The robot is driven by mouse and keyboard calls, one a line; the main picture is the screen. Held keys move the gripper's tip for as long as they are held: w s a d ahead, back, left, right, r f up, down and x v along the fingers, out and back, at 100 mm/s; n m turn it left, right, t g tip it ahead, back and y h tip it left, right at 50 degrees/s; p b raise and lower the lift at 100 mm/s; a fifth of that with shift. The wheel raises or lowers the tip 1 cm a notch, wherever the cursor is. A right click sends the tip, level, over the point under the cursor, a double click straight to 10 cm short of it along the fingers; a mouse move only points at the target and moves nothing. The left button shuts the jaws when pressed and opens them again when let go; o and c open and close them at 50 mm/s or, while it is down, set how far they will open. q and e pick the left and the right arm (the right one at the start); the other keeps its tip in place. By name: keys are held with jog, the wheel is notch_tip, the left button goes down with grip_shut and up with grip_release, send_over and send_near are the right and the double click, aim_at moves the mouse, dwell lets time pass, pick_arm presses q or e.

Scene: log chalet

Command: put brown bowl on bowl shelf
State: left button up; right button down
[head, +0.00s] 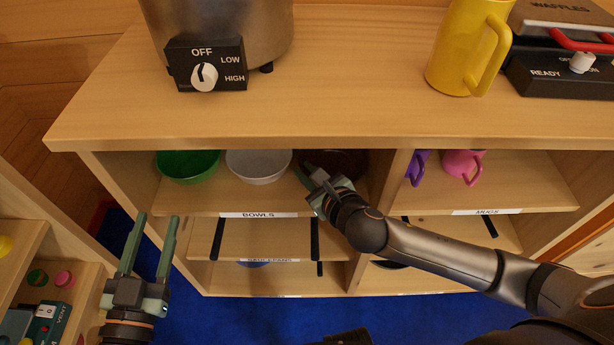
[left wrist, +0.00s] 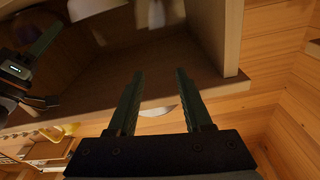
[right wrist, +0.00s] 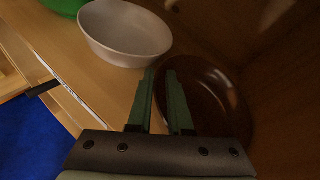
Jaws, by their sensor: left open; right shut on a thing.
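The brown bowl (right wrist: 215,92) is in the right wrist view, at the right end of the bowl shelf, in shadow. In the head view the brown bowl (head: 345,163) shows behind my right gripper (head: 318,187), which reaches into the shelf. My right gripper (right wrist: 172,85) is shut on the bowl's near rim. The bowl looks upright and level with the shelf; I cannot tell whether it touches the board. The bowl shelf (head: 190,200) carries a "BOWLS" label. My left gripper (head: 153,225) is open and empty, left of the cabinet.
A green bowl (head: 188,165) and a white bowl (head: 258,165) stand left of the brown bowl. A divider (head: 390,180) separates the mug shelf, with purple and pink (head: 462,163) mugs. A slow cooker (head: 220,40), yellow mug (head: 465,50) and waffle maker stand on top.

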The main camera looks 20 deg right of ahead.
jog(key=shift+f, duration=0.1)
pick_arm(q)
jog(key=shift+m+t+h, duration=0.5)
jog(key=shift+t+h, duration=0.1)
jog(key=shift+t, duration=0.1)
jog(key=r, duration=0.4)
jog(key=shift+s+d, duration=0.15)
jog(key=shift+s, duration=0.1)
pick_arm(e)
jog(key=c, duration=1.3)
grip_release()
jog(key=shift+f, duration=0.2)
jog(key=o, duration=0.5)
